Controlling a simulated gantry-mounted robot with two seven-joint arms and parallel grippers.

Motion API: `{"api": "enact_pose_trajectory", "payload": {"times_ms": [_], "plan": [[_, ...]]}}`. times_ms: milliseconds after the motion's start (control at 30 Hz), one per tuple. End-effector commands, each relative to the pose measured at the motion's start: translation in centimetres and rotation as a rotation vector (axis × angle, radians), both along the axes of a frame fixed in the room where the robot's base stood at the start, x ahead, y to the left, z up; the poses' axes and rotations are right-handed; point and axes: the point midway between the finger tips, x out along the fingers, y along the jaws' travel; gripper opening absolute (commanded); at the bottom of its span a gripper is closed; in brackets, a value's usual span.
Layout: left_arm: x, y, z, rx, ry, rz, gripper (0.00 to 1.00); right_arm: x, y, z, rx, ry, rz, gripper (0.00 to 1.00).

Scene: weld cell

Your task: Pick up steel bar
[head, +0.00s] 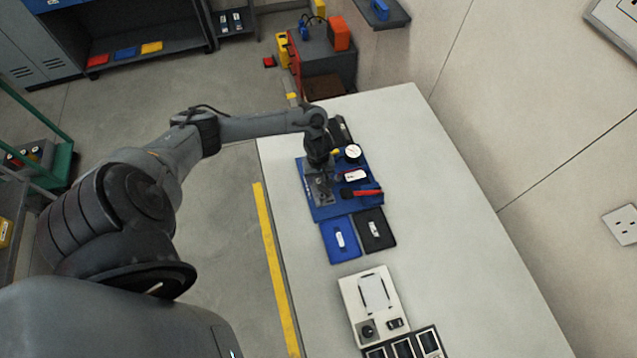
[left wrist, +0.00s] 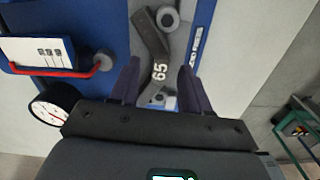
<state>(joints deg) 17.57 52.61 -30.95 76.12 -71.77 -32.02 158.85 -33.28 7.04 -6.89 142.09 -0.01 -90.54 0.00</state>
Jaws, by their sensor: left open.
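A dark grey bent bar marked 65 (left wrist: 150,38), which looks like the steel bar, lies on a grey patch of the blue mat (left wrist: 100,22) in the left wrist view. My left gripper (left wrist: 158,66) is open, with one finger on each side of the bar's marked part. I cannot tell whether the fingers touch it. A round grey ring (left wrist: 167,17) sits by the bar's far end, and a small metal piece lies by its near end. In the head view my left gripper (head: 319,190) points down over the mat (head: 332,211) and hides most of the bar.
A dial gauge (head: 353,153), a white-labelled piece (head: 356,175) and a red-handled tool (head: 368,192) lie close to the gripper. A blue tray (head: 341,241) and a black tray (head: 374,231) adjoin the mat. The table's right side (head: 450,230) is clear.

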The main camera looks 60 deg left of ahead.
Motion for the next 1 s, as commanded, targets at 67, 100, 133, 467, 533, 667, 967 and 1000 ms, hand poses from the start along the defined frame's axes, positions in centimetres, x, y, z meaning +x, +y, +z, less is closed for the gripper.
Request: {"api": "enact_pose_trajectory", "payload": {"times_ms": [67, 100, 133, 467, 533, 667, 967, 1000], "plan": [[0.00, 0.01, -0.65, 0.001, 0.000, 0.000, 0.47, 0.03, 0.05, -0.16, 0.002, -0.001, -0.002, 0.00], [0.02, 0.02, -0.79, 0.001, 0.000, -0.001, 0.47, 0.03, 0.07, -0.17, 0.003, -0.001, -0.002, 0.00], [0.02, 0.02, -0.85, 0.001, 0.000, -0.001, 0.47, 0.04, 0.08, -0.16, 0.003, -0.001, -0.002, 0.00], [0.02, 0.02, -0.87, 0.001, -0.001, -0.001, 0.32, 0.05, 0.17, -0.12, 0.007, -0.001, -0.004, 0.00], [0.02, 0.02, -0.86, 0.001, -0.001, -0.001, 0.21, 0.05, 0.16, -0.12, 0.007, -0.001, -0.004, 0.00], [0.02, 0.02, -0.86, 0.001, 0.000, -0.001, 0.01, 0.06, 0.16, -0.11, 0.007, -0.001, -0.004, 0.00], [0.06, 0.03, -0.78, 0.002, -0.002, -0.001, 0.00, 0.05, 0.00, -0.11, 0.000, -0.002, 0.000, 0.00], [0.05, 0.03, -0.78, 0.002, -0.002, -0.001, 0.00, 0.05, -0.03, -0.11, -0.001, -0.001, 0.001, 0.00]]}}
